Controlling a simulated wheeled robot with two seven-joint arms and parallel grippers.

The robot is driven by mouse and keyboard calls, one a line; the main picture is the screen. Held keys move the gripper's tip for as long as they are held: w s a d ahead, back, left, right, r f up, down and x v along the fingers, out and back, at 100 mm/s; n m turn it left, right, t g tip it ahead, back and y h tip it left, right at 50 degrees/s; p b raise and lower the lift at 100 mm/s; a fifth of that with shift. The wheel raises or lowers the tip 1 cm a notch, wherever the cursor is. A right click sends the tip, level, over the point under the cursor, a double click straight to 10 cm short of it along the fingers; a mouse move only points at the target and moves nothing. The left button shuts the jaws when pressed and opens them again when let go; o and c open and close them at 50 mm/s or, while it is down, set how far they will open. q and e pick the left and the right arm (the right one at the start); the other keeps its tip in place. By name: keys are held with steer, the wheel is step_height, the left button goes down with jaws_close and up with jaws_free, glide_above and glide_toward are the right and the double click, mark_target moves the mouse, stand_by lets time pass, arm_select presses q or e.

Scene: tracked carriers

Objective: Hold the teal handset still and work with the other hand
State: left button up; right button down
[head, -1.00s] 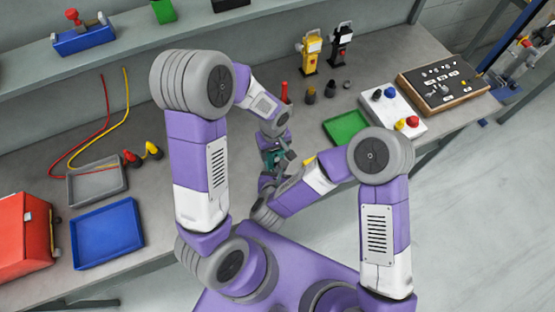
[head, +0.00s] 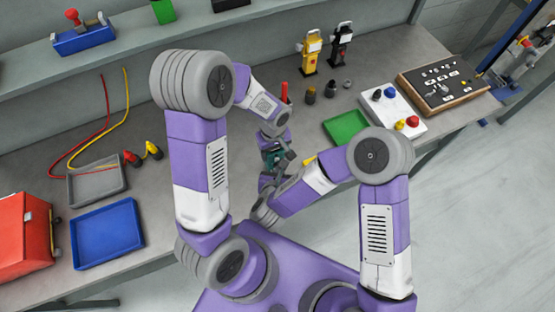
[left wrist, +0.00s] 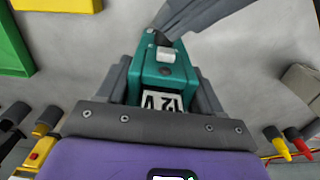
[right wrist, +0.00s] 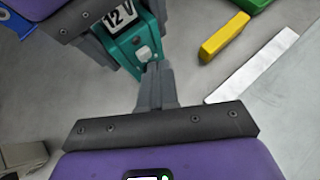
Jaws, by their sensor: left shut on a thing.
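The teal handset (head: 274,158) is off the bench, between my two grippers, partly hidden by them in the head view. In the left wrist view, the handset (left wrist: 168,68) sits between the fingers of my left gripper (left wrist: 160,78), which is shut on it. It has a white button (left wrist: 166,53) and a black-and-white label, which reads 12 V in the right wrist view (right wrist: 118,15). My right gripper (right wrist: 155,70) has its fingers together, tips close beside the handset's end; I cannot tell whether they touch it. A dark part at that end is partly hidden.
A green tray (head: 345,130), a white box with coloured knobs (head: 393,108) and a dark board (head: 441,86) lie to the right. Yellow and black handsets (head: 311,50) stand behind. Grey and blue trays (head: 107,233) lie left. A yellow bar (right wrist: 224,37) is close to my right gripper.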

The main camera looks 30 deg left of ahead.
stand_by(0.3)
steer(key=shift+w+a, duration=0.3)
steer(key=shift+a, duration=0.05)
steer(key=shift+s+d, duration=0.3)
steer(key=shift+d, duration=0.05)
stand_by(0.3)
steer(key=s+d, duration=0.4)
steer(key=shift+d, duration=0.2)
stand_by(0.3)
stand_by(2.5)
